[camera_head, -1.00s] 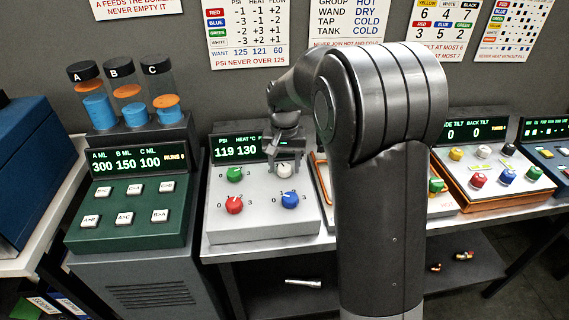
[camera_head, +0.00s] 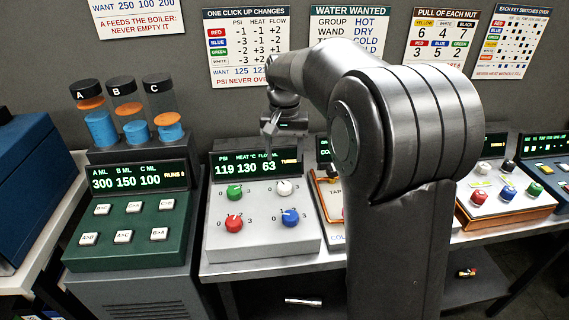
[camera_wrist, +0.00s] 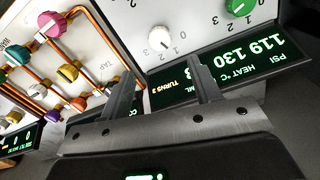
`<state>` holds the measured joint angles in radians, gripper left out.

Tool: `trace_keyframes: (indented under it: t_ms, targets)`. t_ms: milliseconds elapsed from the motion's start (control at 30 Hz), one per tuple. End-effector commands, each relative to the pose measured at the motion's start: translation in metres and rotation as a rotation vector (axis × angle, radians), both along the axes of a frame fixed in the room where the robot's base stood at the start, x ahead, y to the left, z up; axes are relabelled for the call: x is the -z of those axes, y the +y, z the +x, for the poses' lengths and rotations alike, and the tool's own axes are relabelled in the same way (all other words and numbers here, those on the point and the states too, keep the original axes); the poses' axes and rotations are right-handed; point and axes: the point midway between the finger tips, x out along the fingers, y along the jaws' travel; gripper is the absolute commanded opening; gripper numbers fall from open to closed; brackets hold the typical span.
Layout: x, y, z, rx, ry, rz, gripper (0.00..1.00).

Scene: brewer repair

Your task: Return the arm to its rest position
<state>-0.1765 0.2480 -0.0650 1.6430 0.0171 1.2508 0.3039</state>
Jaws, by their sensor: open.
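My gripper (camera_head: 270,132) is open and empty, up in front of the right part of the PSI/HEAT/FLOW display (camera_head: 240,165). It is clear of the knobs below. The grey knob box has a green knob (camera_head: 234,192), a white knob (camera_head: 284,187), a red knob (camera_head: 234,224) and a blue knob (camera_head: 290,217). In the wrist view my two fingers (camera_wrist: 163,88) stand apart with nothing between them; the white knob (camera_wrist: 159,38) and green knob (camera_wrist: 239,7) show beyond them. The display reads 119, 130 and 63.
A green button console (camera_head: 125,220) with three cylinders stands at the left. A tap panel with copper pipes (camera_wrist: 60,70) lies right of the knob box, partly behind my arm. A knob console (camera_head: 507,195) stands at the right. Signs (camera_head: 246,45) hang on the wall.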

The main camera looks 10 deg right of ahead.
Motion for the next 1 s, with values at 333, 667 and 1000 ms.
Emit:
trace_keyframes:
  t_ms: [333,667,1000]
  targets:
    - [-0.005,0.0,0.0,0.0,0.0,0.0,0.57]
    - [-0.03,-0.016,-0.041,-0.022,-0.07,0.014,0.57]
    - [-0.056,-0.041,-0.137,-0.084,-0.224,0.019,0.57]
